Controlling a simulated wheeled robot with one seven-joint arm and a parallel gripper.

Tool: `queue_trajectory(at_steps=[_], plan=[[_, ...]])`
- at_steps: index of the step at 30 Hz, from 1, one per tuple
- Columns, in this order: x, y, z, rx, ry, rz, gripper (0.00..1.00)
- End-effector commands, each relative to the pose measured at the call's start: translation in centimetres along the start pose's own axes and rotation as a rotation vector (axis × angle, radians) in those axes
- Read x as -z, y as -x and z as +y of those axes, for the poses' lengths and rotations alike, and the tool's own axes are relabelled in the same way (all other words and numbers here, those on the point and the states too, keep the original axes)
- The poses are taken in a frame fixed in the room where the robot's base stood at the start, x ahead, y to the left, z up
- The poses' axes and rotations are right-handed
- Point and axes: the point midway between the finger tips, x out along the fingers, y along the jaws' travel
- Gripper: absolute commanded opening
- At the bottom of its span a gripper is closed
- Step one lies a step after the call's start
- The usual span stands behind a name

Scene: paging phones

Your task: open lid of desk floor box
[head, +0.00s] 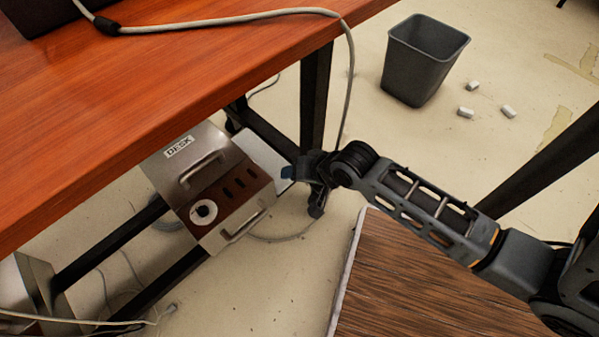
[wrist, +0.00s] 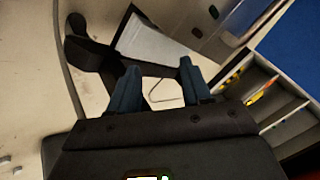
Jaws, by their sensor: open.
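The desk floor box (head: 205,190) sits low beside the wooden desk in the head view. A grey metal plate with a "DESK" label (head: 180,147) and a bar handle (head: 203,168) forms its upper part. Below is a brown panel (head: 222,197) with dark slots and a round white fitting, then another grey face with a handle (head: 243,226). I cannot tell how far its lid stands open. My gripper (head: 293,173) is just right of the box, apart from it. In the wrist view my gripper (wrist: 159,66) is open, with nothing held between its fingers.
The wooden desk top (head: 130,80) overhangs at the upper left, with a dark leg and a grey cable near my gripper. A pale slab (head: 262,150) lies behind the box. A compartment tray (wrist: 270,100) shows at right in the wrist view. A bin (head: 425,60) stands behind.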

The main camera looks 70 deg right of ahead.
Motion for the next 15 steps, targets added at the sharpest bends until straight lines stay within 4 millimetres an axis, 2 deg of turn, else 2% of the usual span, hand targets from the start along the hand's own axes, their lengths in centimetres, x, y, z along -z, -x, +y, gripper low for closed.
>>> queue_trajectory(at_steps=[11,15], plan=[[0.0,0.0,0.0,0.000,0.001,0.000,0.48],[-0.8,1.2,0.2,0.022,0.069,0.016,0.48]])
